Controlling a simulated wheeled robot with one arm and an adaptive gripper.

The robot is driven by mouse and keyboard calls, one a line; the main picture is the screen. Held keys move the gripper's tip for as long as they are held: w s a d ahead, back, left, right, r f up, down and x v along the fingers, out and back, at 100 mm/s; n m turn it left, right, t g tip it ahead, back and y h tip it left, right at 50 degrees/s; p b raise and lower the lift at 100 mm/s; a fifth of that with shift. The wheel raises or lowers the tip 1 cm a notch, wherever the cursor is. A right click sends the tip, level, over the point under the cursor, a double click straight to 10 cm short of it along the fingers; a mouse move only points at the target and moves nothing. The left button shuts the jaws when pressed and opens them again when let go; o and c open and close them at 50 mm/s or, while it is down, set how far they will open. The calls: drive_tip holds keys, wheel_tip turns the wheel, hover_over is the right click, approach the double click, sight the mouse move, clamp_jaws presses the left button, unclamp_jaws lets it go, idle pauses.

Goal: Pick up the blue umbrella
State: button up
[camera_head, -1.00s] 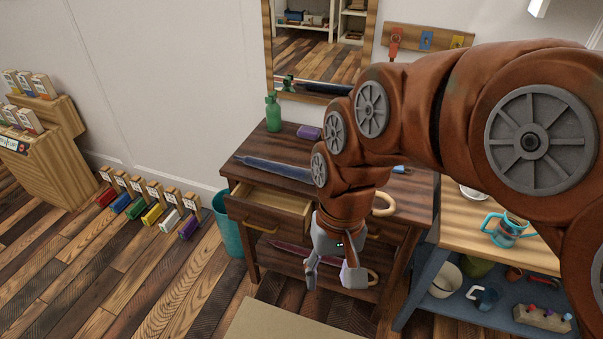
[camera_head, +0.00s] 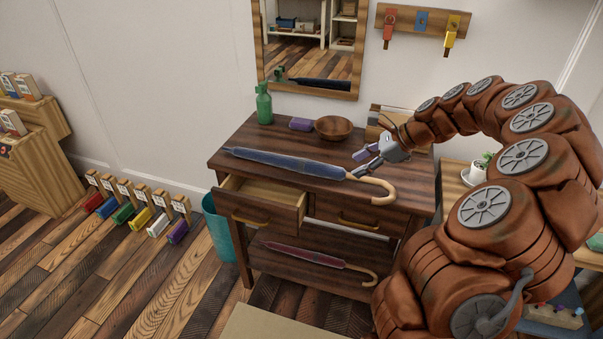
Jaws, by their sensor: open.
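The blue umbrella (camera_head: 285,163) lies folded across the top of the dark wooden dresser (camera_head: 240,140). Its curved light wooden handle (camera_head: 378,187) hangs at the dresser's front right edge. My gripper (camera_head: 362,162) is open and empty, above the right part of the dresser top, close to the handle end of the umbrella. I cannot tell whether a fingertip touches the umbrella. A second umbrella, dark red (camera_head: 305,256), lies on the dresser's lower shelf.
A green spray bottle (camera_head: 264,104), a purple block (camera_head: 301,124) and a wooden bowl (camera_head: 333,128) stand behind the umbrella. The left drawer (camera_head: 262,207) is pulled open below it. A teal bin (camera_head: 217,228) stands left of the dresser. A mirror (camera_head: 308,93) hangs above.

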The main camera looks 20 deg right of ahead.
sight(373, 182)
drive_tip(key=d+f+m, duration=0.1)
drive_tip(key=d+f, duration=0.1)
drive_tip(key=d, duration=0.1)
drive_tip(key=d+f+m, duration=0.1)
drive_tip(key=d, duration=0.1)
drive_tip(key=shift+m+t, duration=0.3)
drive_tip(key=shift+t, duration=0.1)
drive_tip(key=shift+w+x, duration=0.2)
drive_tip(key=shift+x, duration=1.7)
drive_tip(key=shift+w+x, duration=0.15)
drive_tip(key=shift+x, duration=1.75)
drive_tip(key=shift+d+r, duration=0.15)
drive_tip(key=shift+r, duration=0.05)
clamp_jaws()
